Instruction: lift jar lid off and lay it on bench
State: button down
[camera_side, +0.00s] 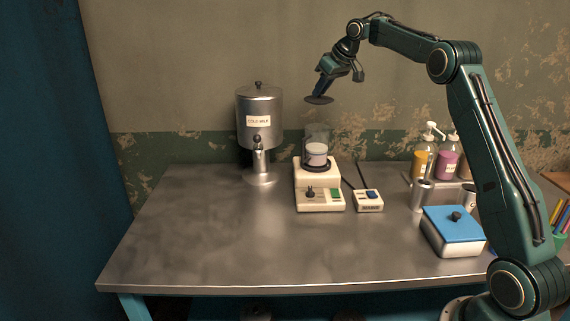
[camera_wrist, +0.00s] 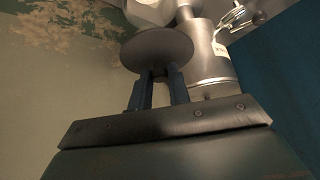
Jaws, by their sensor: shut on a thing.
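My gripper (camera_side: 321,92) is shut on a dark round lid (camera_side: 318,100) and holds it in the air, above and apart from the jar. The lid hangs close to level in the side view. In the wrist view the lid (camera_wrist: 157,50) sits at the tips of my gripper's two blue fingers (camera_wrist: 158,82). The glass jar (camera_side: 317,136) stands open on a cream machine with a white container inside it. The steel bench (camera_side: 200,240) lies below.
A steel milk dispenser (camera_side: 260,115) stands left of the machine (camera_side: 319,198). A small switch box (camera_side: 369,200) is to its right. A blue-lidded box (camera_side: 453,231), metal cups and pump bottles (camera_side: 436,160) stand further right. The bench's left and front are clear.

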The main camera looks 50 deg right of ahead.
jog(key=shift+r, duration=0.5)
dwell(0.3)
jog(key=a+f+n+g+y, duration=0.1)
jog(key=a+f+n+y, duration=0.3)
jog(key=a, duration=0.7)
jog(key=a+f+n+g, duration=0.25)
jog(key=a+n, duration=0.25)
jog(key=a, duration=0.6)
jog(key=a+f+n+g+y, duration=0.1)
jog(key=a+f+n+y, duration=0.3)
jog(key=a, duration=0.7)
jog(key=shift+w+f+t+h, duration=0.15)
jog(key=shift+f+h, duration=0.35)
jog(key=shift+f, duration=4.35)
jog(key=shift+w+f+t+h, duration=0.1)
jog(key=shift+f+h, duration=0.4)
jog(key=shift+f, duration=4.35)
jog(key=shift+f, duration=0.15)
jog(key=c, duration=1.3)
grip_release()
